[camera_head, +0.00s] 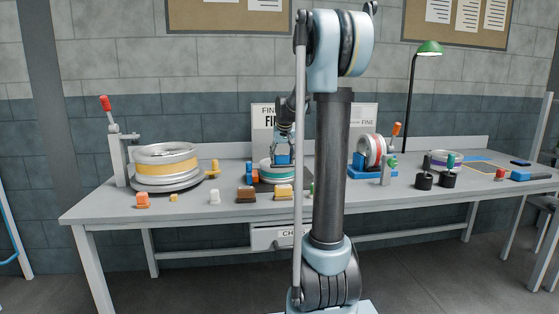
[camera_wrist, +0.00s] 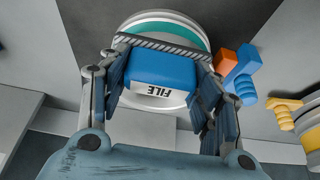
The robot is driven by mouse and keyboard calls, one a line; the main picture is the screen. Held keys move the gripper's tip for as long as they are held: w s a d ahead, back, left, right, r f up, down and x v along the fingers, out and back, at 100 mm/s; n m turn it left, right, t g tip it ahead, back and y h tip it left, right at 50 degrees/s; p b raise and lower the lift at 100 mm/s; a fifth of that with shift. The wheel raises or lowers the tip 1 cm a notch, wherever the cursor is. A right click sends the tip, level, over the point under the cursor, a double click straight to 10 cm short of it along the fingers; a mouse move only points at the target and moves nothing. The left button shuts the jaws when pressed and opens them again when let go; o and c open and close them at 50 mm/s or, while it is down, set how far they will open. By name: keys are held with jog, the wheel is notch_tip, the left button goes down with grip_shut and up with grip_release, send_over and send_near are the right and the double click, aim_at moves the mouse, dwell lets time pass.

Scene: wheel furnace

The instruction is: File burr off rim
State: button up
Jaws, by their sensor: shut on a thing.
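A blue file block (camera_wrist: 160,69) with a white "FILE" label sits between the fingers of my gripper (camera_wrist: 160,80) in the wrist view. My gripper is shut on it. A dark ridged strip along the block's far edge lies over the teal-banded rim (camera_wrist: 180,21); I cannot tell whether they touch. In the head view, my gripper (camera_head: 283,143) points down with the file (camera_head: 283,160) at the top of the teal-banded rim (camera_head: 265,170) on the bench. The burr cannot be made out, and my arm hides part of the bench right of the rim.
A yellow-banded wheel (camera_head: 166,166) stands left, beside a red-handled clamp (camera_head: 108,121). Small blocks, including an orange one (camera_head: 142,201), line the bench front (camera_head: 330,212). A red-banded wheel (camera_head: 373,149) on a blue stand, black cups and a purple-banded rim (camera_head: 446,157) are right.

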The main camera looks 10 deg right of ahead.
jog(key=shift+d, duration=0.75)
jog(key=shift+a, duration=0.15)
jog(key=shift+a, duration=2.1)
jog(key=shift+d, duration=0.1)
jog(key=shift+d, duration=2.15)
jog(key=shift+a, duration=1.15)
jog(key=shift+r, duration=0.1)
